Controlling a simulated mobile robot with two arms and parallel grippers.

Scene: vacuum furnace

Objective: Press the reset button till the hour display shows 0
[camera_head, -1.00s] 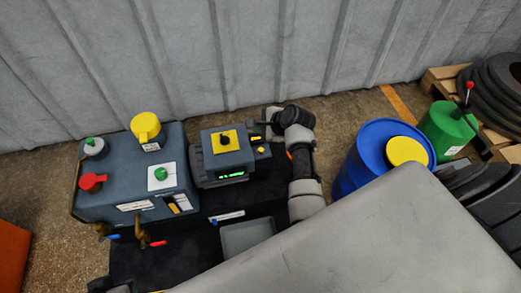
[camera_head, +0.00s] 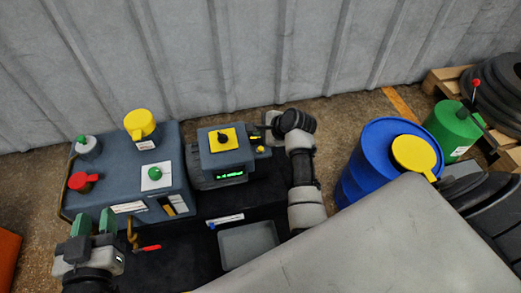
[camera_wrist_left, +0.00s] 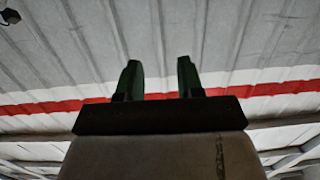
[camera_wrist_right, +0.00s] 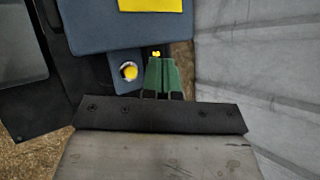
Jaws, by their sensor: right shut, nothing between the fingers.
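The control box (camera_head: 208,160) has a yellow plate with a black knob on top. Its green-lit display (camera_head: 230,176) faces front, but the digits are too small to read. A round yellow button (camera_wrist_right: 130,71) sits on a side bracket; it also shows in the head view (camera_head: 260,149). A smaller yellow piece (camera_wrist_right: 156,53) lies just beyond my right fingertips. I cannot read which is the reset button. My right gripper (camera_wrist_right: 162,62) is shut and empty, beside the bracket. My left gripper (camera_head: 95,222) is open and empty, at the lower left.
A larger blue-grey unit (camera_head: 182,190) with a yellow-capped part (camera_head: 141,124), a green knob (camera_head: 155,173) and a red handle (camera_head: 83,182) stands left. A grey tray (camera_head: 248,245) lies in front. A blue barrel (camera_head: 360,165) stands right. A corrugated wall is behind.

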